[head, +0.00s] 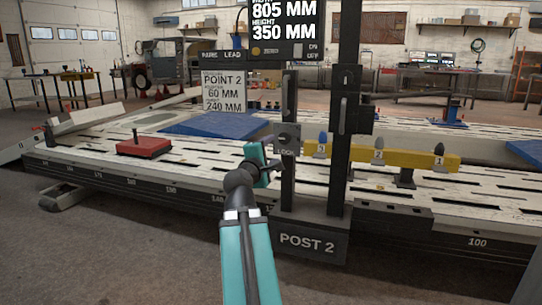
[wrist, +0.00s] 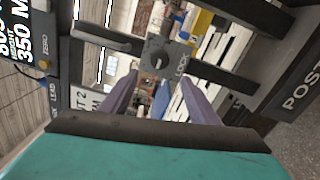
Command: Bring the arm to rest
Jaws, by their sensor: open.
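My gripper (wrist: 160,78) is open and empty; its two grey-purple fingers stand apart in the wrist view. In the head view my gripper (head: 275,163) is beside the left upright of POST 2 (head: 307,243), just below a dark lock knob plate (head: 287,139). In the wrist view the lock knob (wrist: 160,62) lies beyond the fingertips, with a clear gap between the fingers. My teal arm reaches up from the bottom middle. I cannot tell whether the fingers touch the post.
A display (head: 285,32) reading 805 MM and 350 MM is above. A white POINT 2 card (head: 224,92) hangs left of the post. The slotted bench (head: 95,160) carries a red block (head: 144,147) and a yellow bar (head: 420,161). Floor (head: 130,250) at front left is clear.

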